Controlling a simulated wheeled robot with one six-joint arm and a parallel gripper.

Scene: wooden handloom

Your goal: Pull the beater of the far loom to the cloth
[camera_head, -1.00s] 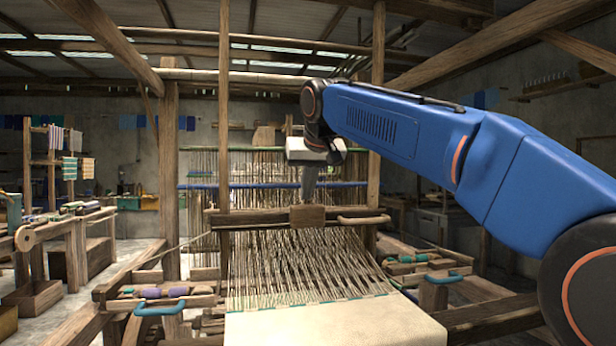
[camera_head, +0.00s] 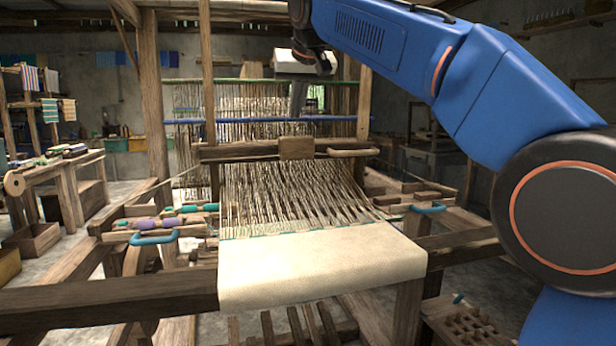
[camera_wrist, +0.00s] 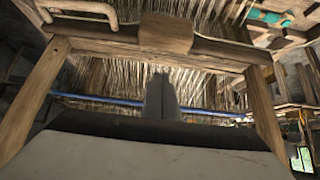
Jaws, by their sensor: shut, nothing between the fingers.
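The beater (camera_head: 240,150) of the loom in front of me is a wooden crossbar with a square block (camera_head: 296,148) at its middle and a curved handle at its right. It stands well back from the edge of the cream cloth (camera_head: 320,262), with bare warp threads (camera_head: 290,190) between. My gripper (camera_head: 297,112) is shut and empty, pointing down just above the block, apart from it in the picture; depth is hard to judge. In the wrist view my fingertips (camera_wrist: 160,78) are together, and the beater's block (camera_wrist: 166,32) shows above them.
A dark beam (camera_head: 110,305) crosses the front left. A blue handle (camera_head: 153,238) and coloured bobbins lie left of the warp; another blue handle (camera_head: 428,209) is right. Wooden uprights (camera_head: 208,70) rise beside the beater. A bench (camera_head: 62,175) stands left.

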